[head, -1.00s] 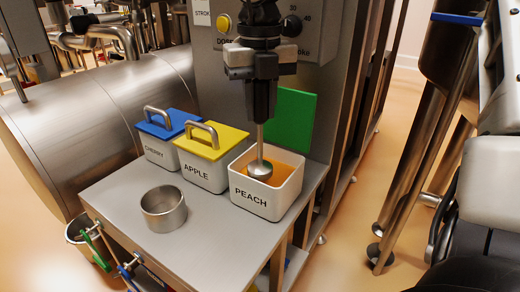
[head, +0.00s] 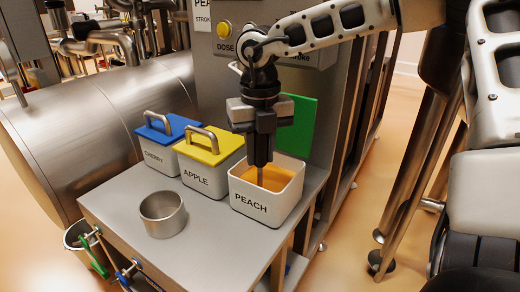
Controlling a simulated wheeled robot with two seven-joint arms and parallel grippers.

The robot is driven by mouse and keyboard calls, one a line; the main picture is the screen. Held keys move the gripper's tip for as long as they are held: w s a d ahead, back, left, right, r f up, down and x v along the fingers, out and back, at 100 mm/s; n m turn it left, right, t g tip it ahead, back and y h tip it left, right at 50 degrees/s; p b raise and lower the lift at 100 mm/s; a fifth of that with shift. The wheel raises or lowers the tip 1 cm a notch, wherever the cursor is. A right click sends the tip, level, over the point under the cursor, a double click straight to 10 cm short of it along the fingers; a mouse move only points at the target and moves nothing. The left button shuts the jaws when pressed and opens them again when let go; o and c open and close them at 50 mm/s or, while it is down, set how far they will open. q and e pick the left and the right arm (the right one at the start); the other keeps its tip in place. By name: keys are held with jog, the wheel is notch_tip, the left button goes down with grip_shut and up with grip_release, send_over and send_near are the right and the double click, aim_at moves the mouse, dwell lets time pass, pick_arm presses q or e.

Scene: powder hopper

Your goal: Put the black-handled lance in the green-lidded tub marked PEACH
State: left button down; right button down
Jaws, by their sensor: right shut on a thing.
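The white tub marked PEACH (head: 250,207) stands at the right of the steel table, with orange contents showing inside. Its green lid (head: 298,125) stands upright behind it, off the opening. My right gripper (head: 259,160) points down over the tub, its fingertips at about rim height. It is shut on the lance (head: 260,178), whose thin metal shaft runs down into the orange contents. The lance's lower end is hidden in the contents, and its handle cannot be told apart from the dark fingers. My left gripper is not in view.
The yellow-lidded APPLE tub (head: 196,181) and blue-lidded CHERRY tub (head: 155,157) stand closed to the left. An empty steel cup (head: 162,214) sits in front on the table (head: 215,240). Green-handled (head: 97,267) and blue-handled (head: 122,278) tools hang at the front left edge.

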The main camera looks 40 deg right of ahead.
jog(key=c, duration=1.2)
grip_release()
jog(key=shift+r+p, duration=0.1)
jog(key=shift+p, duration=0.2)
pick_arm(q)
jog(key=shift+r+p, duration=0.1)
jog(key=shift+p, duration=0.25)
pick_arm(e)
notch_tip(320, 180, up, 12)
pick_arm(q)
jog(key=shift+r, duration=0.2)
